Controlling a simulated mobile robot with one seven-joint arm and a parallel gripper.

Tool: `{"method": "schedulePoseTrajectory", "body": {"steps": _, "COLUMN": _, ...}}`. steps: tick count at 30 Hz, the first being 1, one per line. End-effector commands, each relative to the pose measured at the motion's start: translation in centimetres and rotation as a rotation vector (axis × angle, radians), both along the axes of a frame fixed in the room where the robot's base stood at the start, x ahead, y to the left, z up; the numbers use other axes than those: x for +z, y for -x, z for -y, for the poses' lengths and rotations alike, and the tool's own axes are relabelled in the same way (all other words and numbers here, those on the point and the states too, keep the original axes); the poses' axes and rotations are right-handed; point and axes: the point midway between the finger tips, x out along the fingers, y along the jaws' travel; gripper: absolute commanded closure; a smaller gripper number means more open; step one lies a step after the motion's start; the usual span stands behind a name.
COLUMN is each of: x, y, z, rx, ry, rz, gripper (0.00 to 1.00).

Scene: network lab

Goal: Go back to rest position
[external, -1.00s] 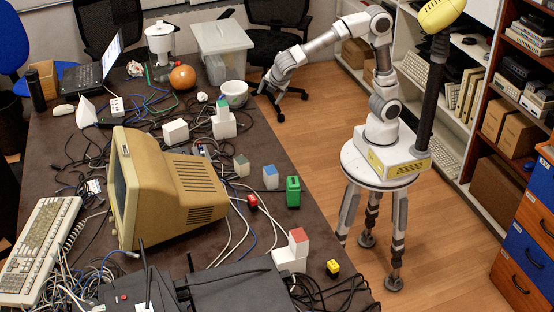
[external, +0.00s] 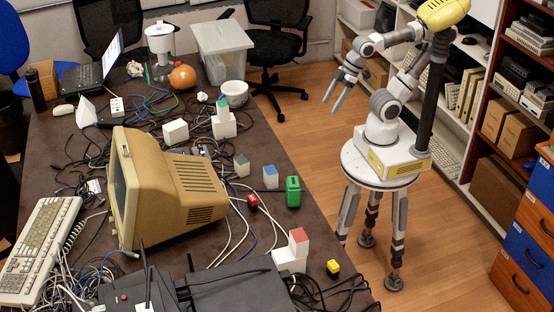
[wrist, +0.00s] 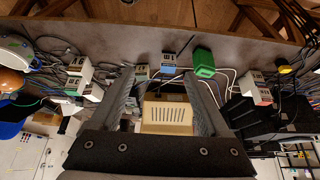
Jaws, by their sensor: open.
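My gripper (external: 333,95) is open and empty in the external view. Its two fingers are spread and point down and to the left. It hangs over the floor, to the right of the table and clear of its edge. My arm is folded back close to its base. In the wrist view my gripper (wrist: 170,85) shows two fingers apart with nothing held between them. The beige monitor (wrist: 167,115) shows beyond them, at a distance.
A shelf (external: 440,130) stands behind my base. A black chair (external: 275,50) stands behind the table. Floor between table and arm is clear.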

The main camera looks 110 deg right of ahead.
Motion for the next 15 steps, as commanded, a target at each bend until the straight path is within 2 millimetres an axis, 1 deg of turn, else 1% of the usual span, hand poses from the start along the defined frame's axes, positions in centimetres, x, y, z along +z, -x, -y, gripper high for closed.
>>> {"method": "schedulePoseTrajectory", "body": {"steps": 8, "x": 0.3, "y": 0.0, "z": 0.0, "rx": 0.002, "ry": 0.001, "rz": -0.001, "gripper": 0.2}}
{"method": "schedulePoseTrajectory", "body": {"steps": 11, "x": 1.2, "y": 0.0, "z": 0.0, "rx": 0.002, "ry": 0.002, "rz": -0.001, "gripper": 0.2}}
{"method": "schedulePoseTrajectory", "body": {"steps": 14, "x": 2.8, "y": 0.0, "z": 0.0, "rx": 0.002, "ry": 0.002, "rz": -0.001, "gripper": 0.2}}
{"method": "schedulePoseTrajectory", "body": {"steps": 15, "x": 3.6, "y": 0.0, "z": 0.0, "rx": 0.002, "ry": 0.002, "rz": -0.001, "gripper": 0.2}}
